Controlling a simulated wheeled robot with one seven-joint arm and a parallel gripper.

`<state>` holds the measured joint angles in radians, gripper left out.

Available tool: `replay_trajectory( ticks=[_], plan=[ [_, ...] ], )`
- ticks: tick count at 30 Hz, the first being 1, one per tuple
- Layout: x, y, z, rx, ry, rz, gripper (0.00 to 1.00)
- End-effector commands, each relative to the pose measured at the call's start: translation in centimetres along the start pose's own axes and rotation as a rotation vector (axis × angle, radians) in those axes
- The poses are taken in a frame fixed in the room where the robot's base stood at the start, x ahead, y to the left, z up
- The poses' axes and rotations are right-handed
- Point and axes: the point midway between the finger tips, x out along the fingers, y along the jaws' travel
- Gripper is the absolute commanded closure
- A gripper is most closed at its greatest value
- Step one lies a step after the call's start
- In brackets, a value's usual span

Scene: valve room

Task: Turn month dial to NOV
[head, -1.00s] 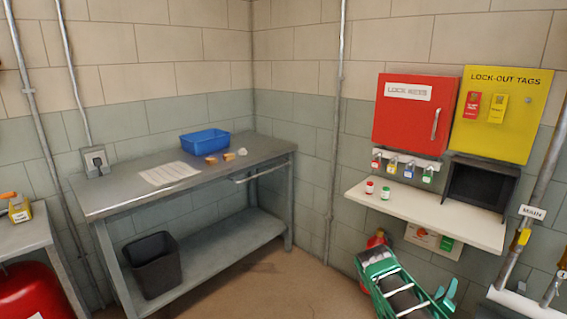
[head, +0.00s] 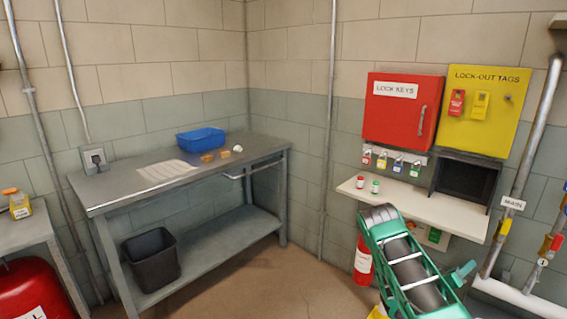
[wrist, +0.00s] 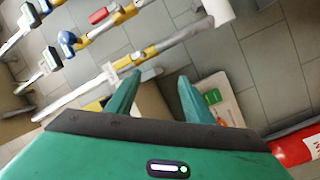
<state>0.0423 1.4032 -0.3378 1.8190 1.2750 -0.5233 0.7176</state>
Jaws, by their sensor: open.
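I cannot make out a month dial in either view. A yellow LOCK-OUT TAGS board (head: 489,133) hangs on the right wall with a red tag (head: 457,102) and a yellow tag (head: 480,105) on it; no dial is readable there. My gripper (wrist: 158,92) is open and empty in the wrist view, with its two teal fingers apart. In the head view my green arm rises at the lower right in front of the wall shelf, and a teal finger (head: 464,272) shows beside it.
A red LOCK KEYS cabinet (head: 402,110) hangs above several padlocks and a white shelf (head: 446,219). A fire extinguisher (head: 363,262) stands below. Pipes with coloured valve handles (wrist: 67,42) show in the wrist view. The steel bench (head: 130,185) is at left; floor before it is clear.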

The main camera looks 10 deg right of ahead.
Motion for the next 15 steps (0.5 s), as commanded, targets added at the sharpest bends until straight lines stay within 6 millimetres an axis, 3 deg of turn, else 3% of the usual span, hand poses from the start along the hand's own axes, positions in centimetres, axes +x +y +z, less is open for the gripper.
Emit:
replay_trajectory(
  ticks=[1, 6, 15],
  plan=[
    [0.3, 1.8, -0.6, 0.028, -0.039, 0.018, 0.52],
    [0.3, 6.9, -0.9, 0.102, -0.192, 0.056, 0.52],
    [-2.0, 14.2, -0.4, 0.221, -0.460, 0.056, 0.52]
  ],
)
